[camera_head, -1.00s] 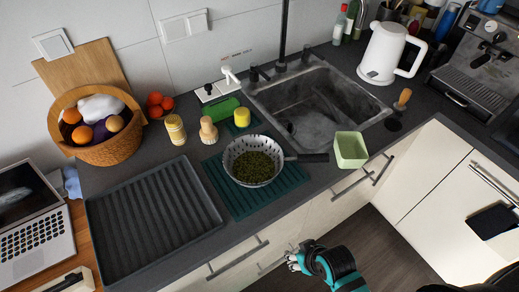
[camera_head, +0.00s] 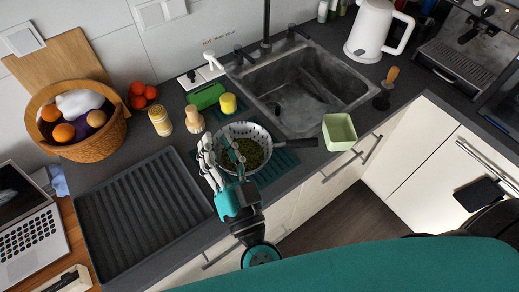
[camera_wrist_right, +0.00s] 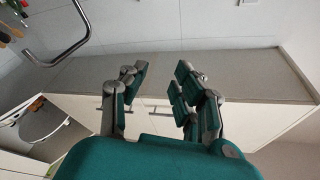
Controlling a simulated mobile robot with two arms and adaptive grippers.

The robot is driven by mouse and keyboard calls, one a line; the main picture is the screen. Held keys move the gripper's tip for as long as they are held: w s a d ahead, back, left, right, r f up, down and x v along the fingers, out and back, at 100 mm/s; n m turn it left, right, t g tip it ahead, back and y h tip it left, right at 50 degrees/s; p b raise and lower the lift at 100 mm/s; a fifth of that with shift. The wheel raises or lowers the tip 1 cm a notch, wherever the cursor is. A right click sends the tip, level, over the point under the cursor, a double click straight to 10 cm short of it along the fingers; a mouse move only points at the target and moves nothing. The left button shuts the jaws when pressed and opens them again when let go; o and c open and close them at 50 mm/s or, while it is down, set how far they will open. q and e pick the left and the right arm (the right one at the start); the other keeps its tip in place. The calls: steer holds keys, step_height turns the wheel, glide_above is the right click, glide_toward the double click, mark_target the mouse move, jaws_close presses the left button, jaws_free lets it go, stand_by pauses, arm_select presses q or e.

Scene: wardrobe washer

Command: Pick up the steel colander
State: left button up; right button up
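The steel colander (camera_head: 262,132) stands on the teal ribbed mat (camera_head: 279,163) on the counter, in the middle of the head view. It is perforated and holds small green bits.
A light green container (camera_head: 339,132) stands right of the handle, by the sink (camera_head: 345,98). A dark drying tray (camera_head: 140,220) lies left, near a fruit basket (camera_head: 95,145).

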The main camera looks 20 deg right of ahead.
step_height(320, 180, down, 3)
steer(key=s+d+m+g+h, duration=0.1)
steer(key=d+m+g+h, duration=0.15)
steer(key=m+h, duration=0.35)
steer(key=m+g+h, duration=0.1)
steer(key=g+h, duration=0.3)
steer(key=g, duration=0.2)
glide_toward(268, 150)
steer(key=w+d+p, duration=0.1)
steer(key=w+p, duration=0.1)
steer(key=p, duration=0.1)
steer(key=shift+d+r+g, duration=0.2)
steer(key=shift+d+g, duration=0.05)
steer(key=shift+d, duration=0.15)
steer(key=shift+w+d+p, duration=0.2)
steer(key=shift+w+p, duration=0.05)
steer(key=shift+p, duration=0.15)
steer(key=p+x, duration=0.1)
steer(key=x, duration=0.3)
steer(key=shift+w+d+f+p, duration=0.15)
steer(key=shift+w+f+p, duration=0.05)
steer(key=shift+w+p, duration=0.1)
steer(key=shift+s, duration=0.1)
steer(key=shift+c, duration=1.1)
jaws_close()
